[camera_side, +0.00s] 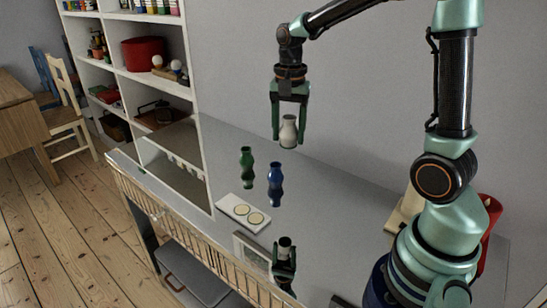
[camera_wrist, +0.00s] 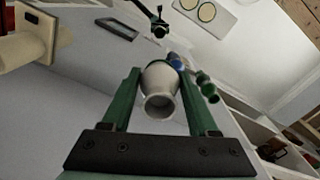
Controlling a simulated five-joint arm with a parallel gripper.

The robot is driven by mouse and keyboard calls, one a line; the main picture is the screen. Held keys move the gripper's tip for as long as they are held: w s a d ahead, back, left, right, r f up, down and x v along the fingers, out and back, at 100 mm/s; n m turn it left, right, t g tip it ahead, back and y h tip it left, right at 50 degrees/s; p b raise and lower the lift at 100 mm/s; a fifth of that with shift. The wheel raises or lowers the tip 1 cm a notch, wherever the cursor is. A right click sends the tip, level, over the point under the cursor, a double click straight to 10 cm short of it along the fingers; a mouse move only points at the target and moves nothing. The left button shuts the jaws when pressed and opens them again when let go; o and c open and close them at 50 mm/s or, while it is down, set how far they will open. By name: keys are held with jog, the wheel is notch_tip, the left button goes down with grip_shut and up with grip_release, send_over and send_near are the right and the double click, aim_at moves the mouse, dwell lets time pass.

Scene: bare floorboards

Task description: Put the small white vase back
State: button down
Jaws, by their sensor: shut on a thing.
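My gripper (camera_side: 289,118) is shut on the small white vase (camera_side: 288,135) and holds it upright, well above the glossy grey counter (camera_side: 335,190). In the wrist view the vase (camera_wrist: 160,98) sits between the green fingers, with its round opening towards the camera. The slab also shows at the top of the wrist view (camera_wrist: 222,20). The marked rounds have nothing standing on them.
A green vase (camera_side: 248,156) and a blue vase (camera_side: 275,172) stand on the counter, left of and below my gripper. The counter mirrors them and my gripper. A flat frame (camera_side: 240,243) lies near the front railing. A shelf unit (camera_side: 195,90) stands at the left.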

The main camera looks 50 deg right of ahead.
jog(key=s+d+r+m, duration=0.2)
jog(key=s+d, duration=0.1)
jog(key=s, duration=0.5)
jog(key=f, duration=1.9)
jog(key=shift+w+d+f, duration=0.15)
jog(key=shift+d+f, duration=0.05)
jog(key=shift+f, duration=0.15)
jog(key=shift+c, duration=0.8)
grip_release()
